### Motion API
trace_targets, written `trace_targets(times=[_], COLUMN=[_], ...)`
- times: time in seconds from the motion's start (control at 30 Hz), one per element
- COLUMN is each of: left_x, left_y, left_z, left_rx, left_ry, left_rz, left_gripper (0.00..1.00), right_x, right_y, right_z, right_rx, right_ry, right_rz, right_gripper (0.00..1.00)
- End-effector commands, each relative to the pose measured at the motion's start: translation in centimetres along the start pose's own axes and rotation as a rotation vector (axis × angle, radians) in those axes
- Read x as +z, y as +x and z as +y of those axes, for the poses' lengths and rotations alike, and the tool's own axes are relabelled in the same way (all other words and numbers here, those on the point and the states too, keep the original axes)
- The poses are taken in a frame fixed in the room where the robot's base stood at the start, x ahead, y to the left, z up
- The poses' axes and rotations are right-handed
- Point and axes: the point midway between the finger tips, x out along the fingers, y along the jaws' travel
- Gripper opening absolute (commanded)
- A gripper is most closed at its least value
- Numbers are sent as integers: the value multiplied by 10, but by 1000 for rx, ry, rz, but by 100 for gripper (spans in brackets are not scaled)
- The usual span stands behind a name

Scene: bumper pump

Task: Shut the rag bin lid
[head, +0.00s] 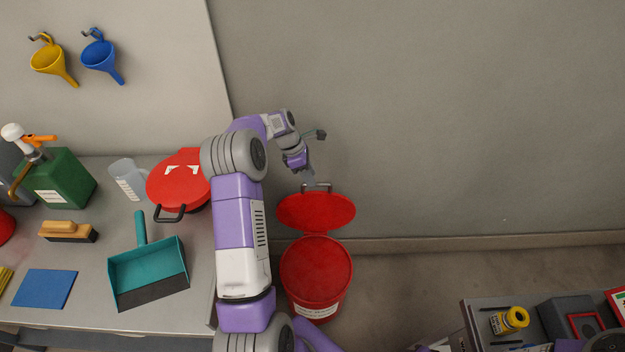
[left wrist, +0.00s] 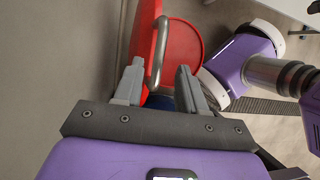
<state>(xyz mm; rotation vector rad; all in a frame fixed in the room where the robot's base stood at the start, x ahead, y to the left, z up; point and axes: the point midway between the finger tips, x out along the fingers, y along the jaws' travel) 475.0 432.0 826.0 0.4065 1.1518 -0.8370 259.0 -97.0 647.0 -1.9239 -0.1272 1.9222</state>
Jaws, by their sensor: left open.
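The red rag bin (head: 316,272) stands on the floor beside the workbench. Its round red lid (head: 316,211) is open, tipped up at the back of the bin near the wall. A metal handle (head: 318,186) sticks out from the lid's upper edge. My left gripper (head: 309,182) is at this handle. In the left wrist view, the jaws (left wrist: 158,88) are open, with the handle (left wrist: 160,50) reaching between the fingers; I cannot tell whether they touch it. The lid (left wrist: 145,30) and the bin (left wrist: 183,55) show beyond. My right gripper is not in view.
The workbench (head: 90,230) at left holds another red lidded container (head: 180,185), a teal dustpan (head: 148,270), a brush (head: 68,231) and a green can (head: 62,180). The wall is close behind the lid. A cart (head: 480,322) with a yellow bottle (head: 510,320) stands at lower right.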

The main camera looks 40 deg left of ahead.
Motion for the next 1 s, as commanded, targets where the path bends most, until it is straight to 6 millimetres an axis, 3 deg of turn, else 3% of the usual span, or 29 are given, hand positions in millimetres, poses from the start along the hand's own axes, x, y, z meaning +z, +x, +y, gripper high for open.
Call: trace_targets(times=[0.2, 0.47, 0.73, 1.0], left_x=[0, 0, 0, 0], left_y=[20, 21, 21, 21], left_z=[0, 0, 0, 0], left_rx=[0, 1, 1, 1], left_ry=[1, 2, 3, 3], left_rz=[1, 0, 0, 0], left_gripper=[40, 40, 2, 0], right_x=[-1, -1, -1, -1], right_y=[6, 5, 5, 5], right_z=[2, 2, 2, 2], right_rx=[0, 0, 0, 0], right_ry=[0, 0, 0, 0], right_rz=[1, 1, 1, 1], right_gripper=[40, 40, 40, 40])
